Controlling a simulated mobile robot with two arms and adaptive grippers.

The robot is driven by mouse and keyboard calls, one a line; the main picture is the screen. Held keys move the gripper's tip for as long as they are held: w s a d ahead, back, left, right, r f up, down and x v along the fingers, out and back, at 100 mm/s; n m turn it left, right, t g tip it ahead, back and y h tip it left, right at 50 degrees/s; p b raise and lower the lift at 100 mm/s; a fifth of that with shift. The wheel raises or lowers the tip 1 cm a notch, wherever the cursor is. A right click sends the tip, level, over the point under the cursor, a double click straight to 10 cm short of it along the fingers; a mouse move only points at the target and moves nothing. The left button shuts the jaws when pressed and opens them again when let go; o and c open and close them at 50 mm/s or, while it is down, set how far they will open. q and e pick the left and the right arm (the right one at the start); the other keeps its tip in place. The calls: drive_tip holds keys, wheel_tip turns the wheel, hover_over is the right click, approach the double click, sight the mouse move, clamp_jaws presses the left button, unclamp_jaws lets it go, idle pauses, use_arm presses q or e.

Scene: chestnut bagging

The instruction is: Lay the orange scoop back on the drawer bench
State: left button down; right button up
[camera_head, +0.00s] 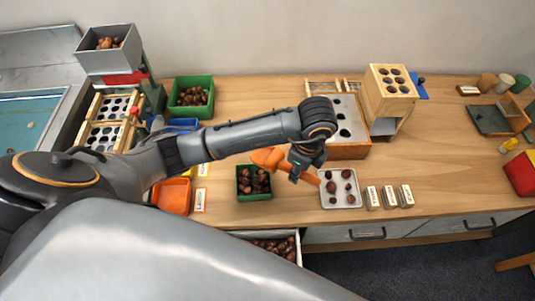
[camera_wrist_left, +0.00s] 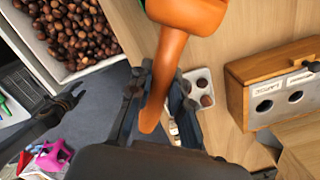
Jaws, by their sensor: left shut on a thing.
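The orange scoop (camera_head: 266,157) is in my left gripper (camera_head: 302,172), above the wooden bench top near the front. The left gripper is shut on the scoop's handle, and the scoop's head points left in the head view, close to a green tray of chestnuts (camera_head: 242,188). In the left wrist view the scoop's handle (camera_wrist_left: 165,70) runs between the fingers (camera_wrist_left: 158,92). The drawer bench (camera_head: 240,125) has grey drawer fronts. A dark gripper, seemingly my right one (camera_wrist_left: 72,98), shows at the left of the left wrist view; its jaws are unclear.
A white tray with chestnuts (camera_head: 328,200) and several labelled blocks (camera_head: 373,197) stand right of the gripper. A wooden box with holes (camera_head: 349,151) is behind. An open drawer of chestnuts (camera_head: 299,252) is in front. Bare bench top lies further right.

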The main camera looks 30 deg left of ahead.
use_arm(q)
drive_tip(key=shift+m+h, duration=0.4)
drive_tip(key=shift+m, duration=0.3)
drive_tip(key=w+a+f+b, duration=0.1)
drive_tip(key=w+a+f, duration=0.1)
drive_tip(key=w+f, duration=0.1)
drive_tip(key=w+a+f+b, duration=0.2)
drive_tip(key=w, duration=0.1)
drive_tip(key=w+a+f+b, duration=0.2)
drive_tip(key=w+f, duration=0.1)
drive_tip(key=w, duration=0.1)
drive_tip(key=shift+a+f, duration=0.2)
drive_tip(key=shift+f, duration=0.15)
drive_tip(key=shift+w+a+f, duration=0.1)
drive_tip(key=shift+w+f, duration=0.2)
drive_tip(key=shift+f, duration=0.15)
wheel_tip(320, 180, down, 3)
drive_tip(key=shift+w+f, duration=0.1)
use_arm(e)
wheel_tip(320, 180, down, 6)
drive_tip(key=shift+f, duration=0.25)
use_arm(q)
drive_tip(key=shift+f, duration=0.1)
use_arm(e)
drive_tip(key=shift+d, duration=0.1)
